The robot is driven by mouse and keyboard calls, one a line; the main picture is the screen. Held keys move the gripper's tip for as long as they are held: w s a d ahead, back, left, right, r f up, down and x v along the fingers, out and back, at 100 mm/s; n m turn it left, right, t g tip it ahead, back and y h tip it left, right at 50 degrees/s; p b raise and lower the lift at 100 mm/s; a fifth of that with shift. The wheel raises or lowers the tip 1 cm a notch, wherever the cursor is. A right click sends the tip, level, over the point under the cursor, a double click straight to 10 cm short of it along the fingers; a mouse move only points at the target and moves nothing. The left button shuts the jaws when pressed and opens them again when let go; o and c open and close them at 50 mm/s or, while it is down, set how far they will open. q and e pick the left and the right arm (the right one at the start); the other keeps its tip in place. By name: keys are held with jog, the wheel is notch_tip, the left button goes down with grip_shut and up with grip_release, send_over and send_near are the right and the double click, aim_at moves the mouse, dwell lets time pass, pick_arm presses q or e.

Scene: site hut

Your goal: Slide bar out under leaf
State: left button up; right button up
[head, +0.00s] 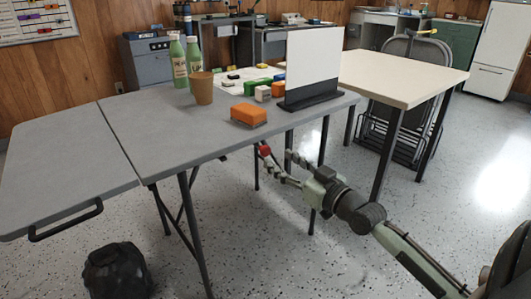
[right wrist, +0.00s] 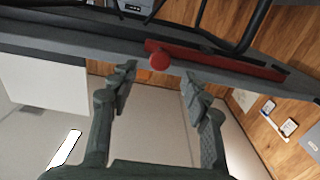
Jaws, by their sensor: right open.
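The grey table has a main top (head: 165,120) and a leaf (head: 60,165) at the left, joined at a seam and both level. In the right wrist view a red bar (right wrist: 225,62) with a round red knob (right wrist: 159,61) lies along the table's underside (right wrist: 90,47). The knob (head: 265,150) shows small and red below the table edge in the head view. My left gripper is not in view.
On the table stand two green bottles (head: 178,62), a brown cup (head: 202,88), an orange block (head: 248,114) and a white upright board (head: 313,60). A black handle (head: 65,222) hangs at the leaf's front edge. A dark bag (head: 117,272) lies on the floor below.

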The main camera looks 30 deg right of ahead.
aim_at(267, 152)
jog(key=shift+w+a, duration=0.2)
jog(key=shift+w, duration=2.4)
grip_shut()
